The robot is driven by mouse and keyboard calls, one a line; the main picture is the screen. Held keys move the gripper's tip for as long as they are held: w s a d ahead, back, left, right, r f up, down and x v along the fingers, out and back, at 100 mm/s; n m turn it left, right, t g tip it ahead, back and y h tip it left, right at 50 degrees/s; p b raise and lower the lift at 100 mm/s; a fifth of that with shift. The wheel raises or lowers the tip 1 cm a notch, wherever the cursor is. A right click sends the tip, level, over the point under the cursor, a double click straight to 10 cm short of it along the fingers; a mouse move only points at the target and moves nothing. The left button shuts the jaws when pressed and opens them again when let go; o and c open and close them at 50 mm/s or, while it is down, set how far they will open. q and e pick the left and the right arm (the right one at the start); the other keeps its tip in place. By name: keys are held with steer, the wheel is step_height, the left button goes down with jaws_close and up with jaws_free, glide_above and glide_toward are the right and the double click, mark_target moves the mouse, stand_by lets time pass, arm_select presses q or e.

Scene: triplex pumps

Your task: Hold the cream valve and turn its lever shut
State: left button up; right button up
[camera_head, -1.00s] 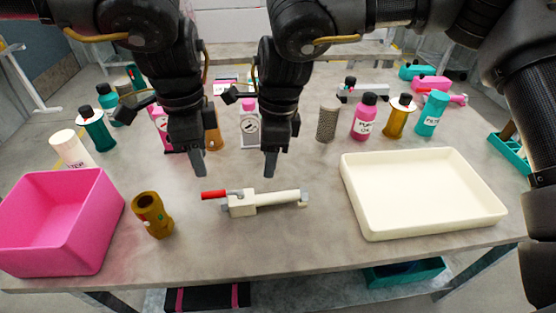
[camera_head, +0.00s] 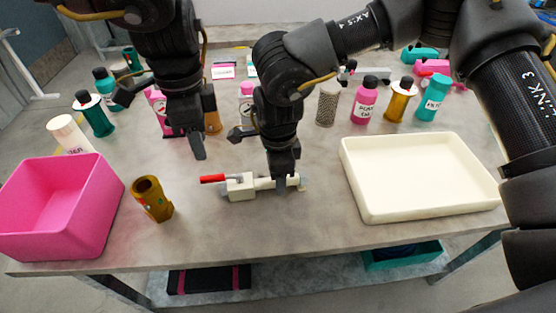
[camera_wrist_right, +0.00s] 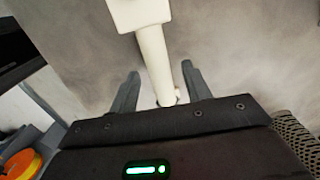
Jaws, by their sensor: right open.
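The cream valve (camera_head: 242,187) lies on the grey table in front of me, with its red lever (camera_head: 213,179) pointing left and its pipe running right. In the right wrist view the cream pipe (camera_wrist_right: 154,58) passes between the fingers. My right gripper (camera_head: 281,185) is open, low over the pipe's right end, with its fingers on either side; I cannot tell if they touch it. My left gripper (camera_head: 199,153) is above and behind the valve's lever, apart from it and empty. Only one of its fingertips shows clearly in the head view.
A pink bin (camera_head: 62,207) and a brown fitting (camera_head: 151,199) stand left of the valve. A cream tray (camera_head: 420,212) lies to the right. Several bottles, among them a pink one (camera_head: 365,101), stand behind. The table in front of the valve is clear.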

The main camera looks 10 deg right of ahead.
steer(key=shift+f, duration=0.8)
steer(key=shift+c, duration=0.2)
jaws_close()
